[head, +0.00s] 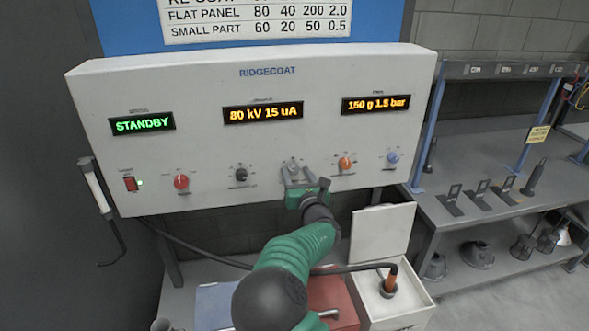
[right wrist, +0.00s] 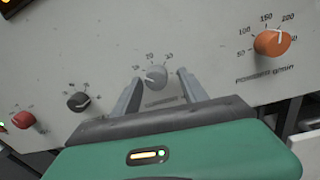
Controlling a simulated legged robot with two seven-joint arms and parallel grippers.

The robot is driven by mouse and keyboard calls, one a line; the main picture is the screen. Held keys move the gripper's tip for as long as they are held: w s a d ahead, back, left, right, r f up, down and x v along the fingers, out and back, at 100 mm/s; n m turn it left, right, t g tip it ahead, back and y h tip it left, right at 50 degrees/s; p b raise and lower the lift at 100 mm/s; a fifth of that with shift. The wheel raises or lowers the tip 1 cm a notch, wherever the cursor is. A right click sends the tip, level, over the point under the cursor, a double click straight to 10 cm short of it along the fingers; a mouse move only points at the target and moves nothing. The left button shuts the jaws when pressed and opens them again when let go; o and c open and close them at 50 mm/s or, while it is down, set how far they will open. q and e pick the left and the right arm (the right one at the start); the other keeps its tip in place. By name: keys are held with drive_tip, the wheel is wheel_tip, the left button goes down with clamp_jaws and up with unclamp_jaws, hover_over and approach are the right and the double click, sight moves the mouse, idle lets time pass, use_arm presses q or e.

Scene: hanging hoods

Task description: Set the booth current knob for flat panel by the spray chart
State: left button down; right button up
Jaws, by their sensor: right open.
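The grey knob (head: 292,167), fourth from the left on the RIDGECOAT panel (head: 190,90), also shows in the right wrist view (right wrist: 155,76); its caption is unreadable. My right gripper (head: 306,180) is open in front of it. In the right wrist view its fingertips (right wrist: 160,82) are on either side of the knob; I cannot tell whether they touch it. The middle display (head: 263,113) reads 80 kV 15 uA. The spray chart (head: 258,17) lists flat panel as 80, 40, 200, 2.0; its column headings are cut off. My left gripper is not in view.
Beside it are a black knob (head: 241,174) and an orange knob (head: 345,162). A red knob (head: 181,181), a blue knob (head: 392,157) and a red switch (head: 130,184) sit further out. Below stands an open white box (head: 403,305).

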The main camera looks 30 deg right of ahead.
drive_tip(key=shift+s+d+r, duration=0.1)
drive_tip(key=shift+s+d, duration=0.05)
drive_tip(key=shift+s, duration=0.05)
drive_tip(key=shift+s+r, duration=0.1)
drive_tip(key=shift+c, duration=0.4)
drive_tip(key=shift+w+a, duration=0.25)
drive_tip(key=shift+a, duration=0.3)
drive_tip(key=c, duration=0.7)
drive_tip(key=shift+d, duration=0.1)
clamp_jaws()
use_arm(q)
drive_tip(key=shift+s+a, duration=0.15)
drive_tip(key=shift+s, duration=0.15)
use_arm(e)
drive_tip(key=shift+s+d, duration=0.1)
